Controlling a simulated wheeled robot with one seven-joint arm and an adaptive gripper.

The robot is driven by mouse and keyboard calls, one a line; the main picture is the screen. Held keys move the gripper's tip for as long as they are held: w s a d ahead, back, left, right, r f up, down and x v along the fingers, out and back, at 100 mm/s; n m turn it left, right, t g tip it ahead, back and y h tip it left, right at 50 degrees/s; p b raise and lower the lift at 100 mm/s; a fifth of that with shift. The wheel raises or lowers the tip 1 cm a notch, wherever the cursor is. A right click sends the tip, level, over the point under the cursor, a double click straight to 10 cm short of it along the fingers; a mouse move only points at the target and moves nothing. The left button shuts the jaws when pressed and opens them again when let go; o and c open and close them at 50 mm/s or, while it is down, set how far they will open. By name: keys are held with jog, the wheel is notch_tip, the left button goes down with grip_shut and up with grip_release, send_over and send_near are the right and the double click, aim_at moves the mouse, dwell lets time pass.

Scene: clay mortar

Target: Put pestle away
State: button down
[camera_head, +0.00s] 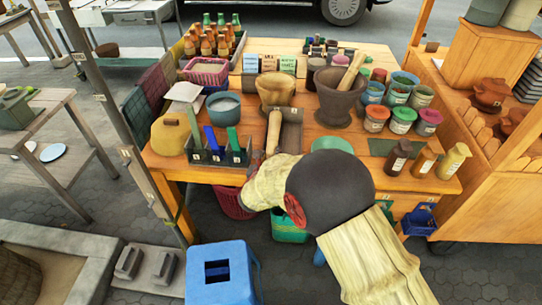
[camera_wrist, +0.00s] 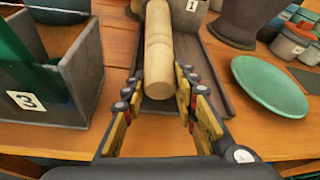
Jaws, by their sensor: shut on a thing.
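A pale wooden pestle (camera_head: 273,131) lies lengthwise along the left side of a grey-brown open tray (camera_head: 291,136). In the wrist view the pestle (camera_wrist: 158,50) points away from me over the tray (camera_wrist: 213,85), which bears a label "1"; I cannot tell whether it touches the tray floor. My gripper (camera_wrist: 158,92) is shut on the pestle's near end. In the head view my gripper (camera_head: 258,160) is at the table's front edge, partly hidden by my arm. A second pestle (camera_head: 351,70) leans in a dark mortar (camera_head: 338,100). A tan mortar (camera_head: 275,92) stands behind the tray.
A dark divided box (camera_head: 232,157) with blue and green items stands left of the tray; its label "3" shows in the wrist view. A green plate (camera_wrist: 270,86) lies to the right. Paint-like jars (camera_head: 402,120) and bottles (camera_head: 453,160) fill the table's right side.

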aim_at(273, 145)
jog(key=shift+s+f, duration=0.2)
jog(key=shift+f, duration=0.3)
jog(key=c, duration=1.8)
grip_release()
jog(key=shift+d+f, duration=0.1)
jog(key=shift+c, duration=0.2)
jog(key=o, duration=0.5)
jog(key=shift+s+f, duration=0.1)
jog(key=shift+f, duration=0.15)
jog(key=shift+o, duration=0.2)
jog(key=shift+d+f, duration=0.1)
jog(key=o, duration=0.3)
jog(key=shift+w+r+p, duration=0.2)
jog(key=shift+r+p, duration=1.2)
jog(key=shift+r, duration=1.2)
jog(key=shift+a+r+p, duration=0.2)
jog(key=shift+r+p, duration=1.45)
jog(key=shift+r, duration=0.9)
